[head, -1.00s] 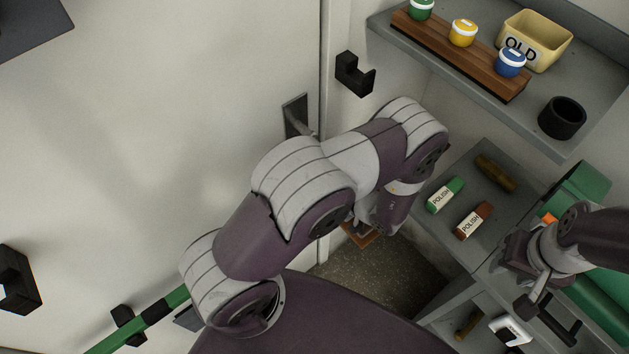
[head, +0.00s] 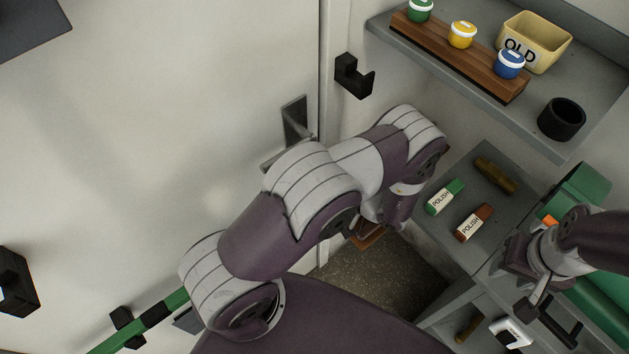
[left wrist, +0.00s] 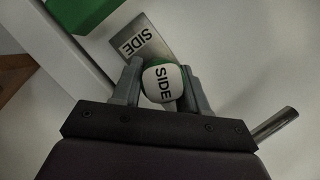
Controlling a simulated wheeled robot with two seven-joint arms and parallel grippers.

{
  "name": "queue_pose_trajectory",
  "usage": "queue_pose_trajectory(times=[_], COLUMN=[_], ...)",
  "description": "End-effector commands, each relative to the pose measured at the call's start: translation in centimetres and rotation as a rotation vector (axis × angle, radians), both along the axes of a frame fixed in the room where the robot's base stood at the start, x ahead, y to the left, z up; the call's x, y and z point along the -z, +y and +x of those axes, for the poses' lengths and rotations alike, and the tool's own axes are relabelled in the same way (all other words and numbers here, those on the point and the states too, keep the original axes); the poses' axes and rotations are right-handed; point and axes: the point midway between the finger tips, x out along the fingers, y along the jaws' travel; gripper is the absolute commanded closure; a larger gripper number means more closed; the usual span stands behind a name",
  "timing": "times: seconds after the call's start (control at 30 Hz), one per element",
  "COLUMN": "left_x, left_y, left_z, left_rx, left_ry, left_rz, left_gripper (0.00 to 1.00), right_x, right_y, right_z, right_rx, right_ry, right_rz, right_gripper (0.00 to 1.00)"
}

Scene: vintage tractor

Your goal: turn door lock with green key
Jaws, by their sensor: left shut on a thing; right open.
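In the left wrist view, my left gripper (left wrist: 161,78) is shut on the green key, whose rounded head (left wrist: 160,84) is green with a white face marked SIDE. Just beyond it, a grey plate (left wrist: 142,38) with a white SIDE label is on the pale door surface. The key's far end is hidden, so I cannot tell whether it is in a lock. In the head view, the white door (head: 150,130) has a grey handle plate (head: 295,122). My left arm hides the key there. My right gripper (head: 541,316) is open and empty at lower right.
A black hook (head: 353,77) is on the wall beside the door. A shelf at upper right holds coloured jars, a yellow OLD bin (head: 535,42) and a black cup (head: 562,119). Polish bottles (head: 445,197) lie on the lower shelf. A metal bar (left wrist: 275,123) sticks out beside my left gripper.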

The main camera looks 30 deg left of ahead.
Motion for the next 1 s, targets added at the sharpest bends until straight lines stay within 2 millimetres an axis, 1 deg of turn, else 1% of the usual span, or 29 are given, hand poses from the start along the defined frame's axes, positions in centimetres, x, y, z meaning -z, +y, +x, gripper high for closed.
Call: queue_pose_trajectory(times=[0.2,0.4,0.5,0.6,0.87,0.9,0.93,0.97,1.0], left_x=[0.0,0.3,0.3,0.2,0.0,0.0,0.0,0.1,0.1], left_y=[0.0,0.0,0.0,0.0,0.1,0.1,0.1,0.1,0.1], left_z=[0.1,0.2,0.2,0.2,0.1,0.1,0.1,0.1,0.2], left_rx=[0.001,0.000,-0.001,-0.001,-0.003,-0.003,-0.003,-0.002,-0.002], left_ry=[0.015,0.235,0.322,0.371,0.385,0.385,0.386,0.384,0.384], left_rz=[0.010,0.102,0.137,0.157,0.164,0.164,0.163,0.163,0.163], left_gripper=[0.99,0.99,0.99,0.99,1.00,0.44,0.34,0.27,0.27], right_x=[0.1,1.2,1.6,1.7,1.7,1.7,1.7,1.7,1.7], right_y=[0.0,0.0,0.0,0.0,0.0,0.0,0.0,0.0,0.0], right_z=[0.0,0.0,0.0,0.0,0.0,0.0,0.0,0.0,0.0], right_rx=[0.000,0.000,0.000,0.000,0.000,0.000,0.000,0.000,0.000], right_ry=[0.000,0.000,0.000,0.000,0.000,0.000,0.000,0.000,0.000], right_rz=[0.000,0.000,0.000,0.000,0.000,0.000,0.000,0.000,0.000], right_gripper=[0.57,0.57,0.57,0.57,0.57,0.57,0.57,0.57,0.57])
